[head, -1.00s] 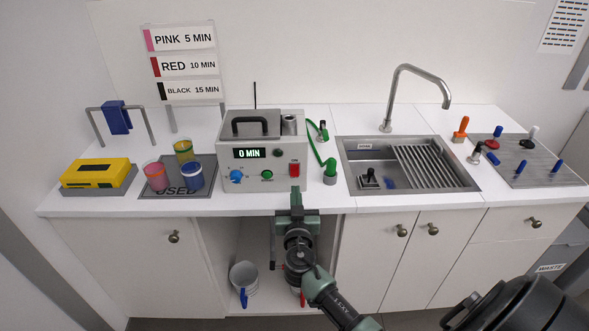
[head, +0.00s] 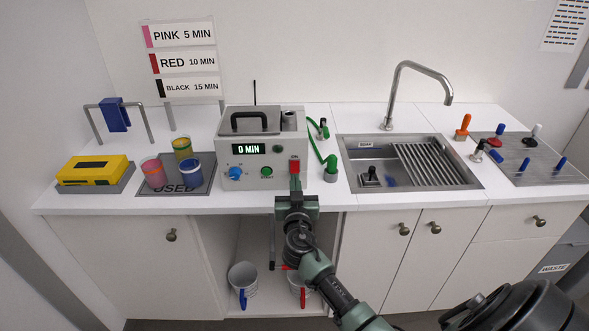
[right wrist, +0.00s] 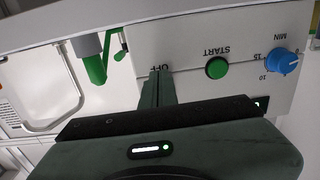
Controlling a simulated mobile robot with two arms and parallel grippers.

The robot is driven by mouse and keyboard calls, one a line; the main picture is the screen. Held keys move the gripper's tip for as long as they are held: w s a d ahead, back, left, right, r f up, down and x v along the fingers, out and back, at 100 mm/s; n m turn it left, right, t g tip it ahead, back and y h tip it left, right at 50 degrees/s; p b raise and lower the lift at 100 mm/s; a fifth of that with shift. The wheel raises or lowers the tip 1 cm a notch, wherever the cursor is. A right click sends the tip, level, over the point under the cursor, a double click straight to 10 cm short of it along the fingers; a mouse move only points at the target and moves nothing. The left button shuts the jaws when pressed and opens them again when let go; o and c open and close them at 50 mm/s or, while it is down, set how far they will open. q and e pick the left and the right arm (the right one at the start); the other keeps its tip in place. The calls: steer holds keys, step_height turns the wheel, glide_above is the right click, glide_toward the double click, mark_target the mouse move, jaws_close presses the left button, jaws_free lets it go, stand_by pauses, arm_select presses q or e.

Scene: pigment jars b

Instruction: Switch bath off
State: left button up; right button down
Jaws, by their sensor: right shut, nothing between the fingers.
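The bath is a grey box (head: 232,186) on the counter with a lidded top and a lit display (head: 263,149) reading "0 MIN". Its red switch (head: 295,166) is at the right of the front panel. My right gripper (head: 296,184) is shut and empty, its tips right at the lower part of the switch; I cannot tell whether they touch. In the right wrist view my gripper fingers (right wrist: 158,84) point at the panel beside the upside-down "OFF" label (right wrist: 160,66) and hide the switch. My left gripper is not in view.
The blue dial (head: 236,173) and green START button (head: 267,171) sit left of the switch. A green hose (head: 324,160) and valve stand right of the bath. Jars (head: 191,175) stand on a grey mat at left; a sink (head: 350,155) is at right.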

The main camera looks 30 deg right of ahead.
steer(key=shift+w+d, duration=0.15)
steer(key=shift+w, duration=0.1)
steer(key=b+v, duration=0.3)
steer(key=v, duration=0.9)
steer(key=shift+d, duration=0.1)
stand_by(0.4)
